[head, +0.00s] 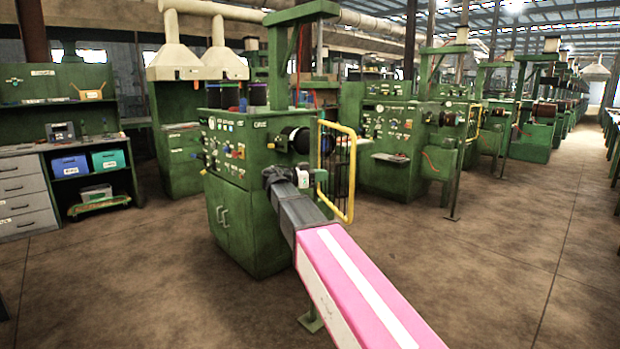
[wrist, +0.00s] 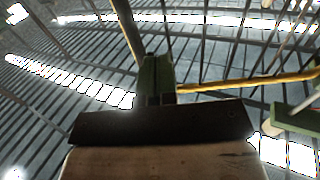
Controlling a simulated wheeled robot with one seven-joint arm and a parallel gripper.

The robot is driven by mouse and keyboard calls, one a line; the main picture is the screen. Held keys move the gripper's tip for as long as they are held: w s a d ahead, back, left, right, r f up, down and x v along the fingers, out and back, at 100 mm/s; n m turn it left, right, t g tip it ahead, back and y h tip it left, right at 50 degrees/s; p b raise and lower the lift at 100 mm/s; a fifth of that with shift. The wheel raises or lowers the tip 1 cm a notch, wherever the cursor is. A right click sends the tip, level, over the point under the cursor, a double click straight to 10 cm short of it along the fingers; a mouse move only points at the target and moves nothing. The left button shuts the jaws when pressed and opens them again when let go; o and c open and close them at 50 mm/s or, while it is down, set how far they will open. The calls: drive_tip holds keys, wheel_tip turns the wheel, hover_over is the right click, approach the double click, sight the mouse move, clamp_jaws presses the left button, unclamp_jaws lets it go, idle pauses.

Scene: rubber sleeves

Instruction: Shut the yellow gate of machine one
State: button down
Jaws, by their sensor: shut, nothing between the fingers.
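Machine one (head: 240,195) is a green cabinet with a control panel and a dark round roll at its upper right. Its yellow gate (head: 352,172), a yellow tube frame with dark bars, stands out from the machine's right side, swung open. My arm reaches up to the machine front, and its wrist end is beside the gate's near-left side. My gripper (wrist: 161,98) is shut and empty at the centre of the wrist view. A yellow bar (wrist: 250,84), likely the gate's top rail, runs right from behind the fingers. I cannot tell whether they touch it.
More green machines (head: 400,140) stand in a row behind and to the right. A workbench with blue (head: 70,166) and teal bins (head: 108,159) is at left. The brown floor (head: 490,260) at right is open.

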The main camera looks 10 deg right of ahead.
sight(345, 173)
drive_tip(key=d, duration=0.3)
drive_tip(key=w+d, duration=0.1)
drive_tip(key=d, duration=0.2)
drive_tip(key=shift+w+d, duration=0.15)
drive_tip(key=shift+d, duration=0.05)
